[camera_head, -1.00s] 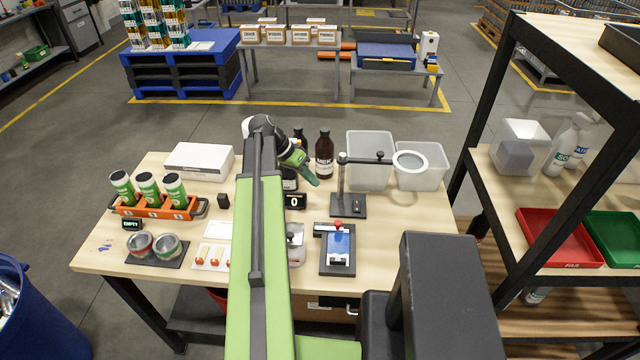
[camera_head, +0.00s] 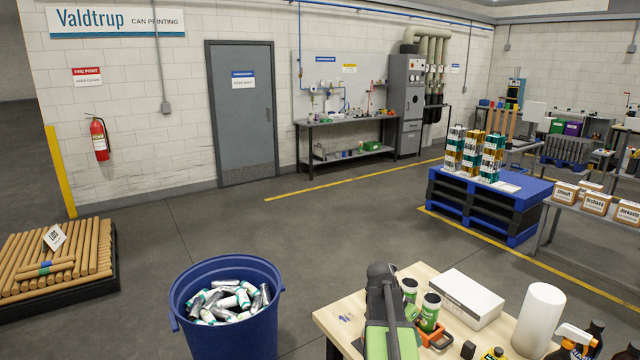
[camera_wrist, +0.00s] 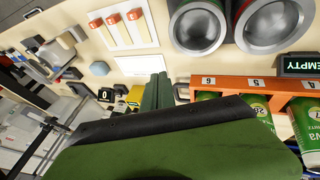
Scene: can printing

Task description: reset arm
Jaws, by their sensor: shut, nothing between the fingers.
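My gripper (camera_wrist: 161,90) shows in the wrist view with its green fingers together and nothing between them. It is over the wooden workbench. My green and dark arm (camera_head: 386,315) reaches over the bench's left part in the head view; its fingertips cannot be made out there. An orange rack (camera_wrist: 236,84) with numbered slots and green cans (camera_wrist: 248,104) is right of the fingers in the wrist view. Two open cans (camera_wrist: 198,26) stand beyond the fingertips, above the rack in the picture. A display reading EMPTY (camera_wrist: 300,64) is beside the rack.
A blue bin of cans (camera_head: 225,325) stands on the floor left of the bench (camera_head: 335,318). A white box (camera_head: 467,297) and white cylinder (camera_head: 540,318) are on the bench.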

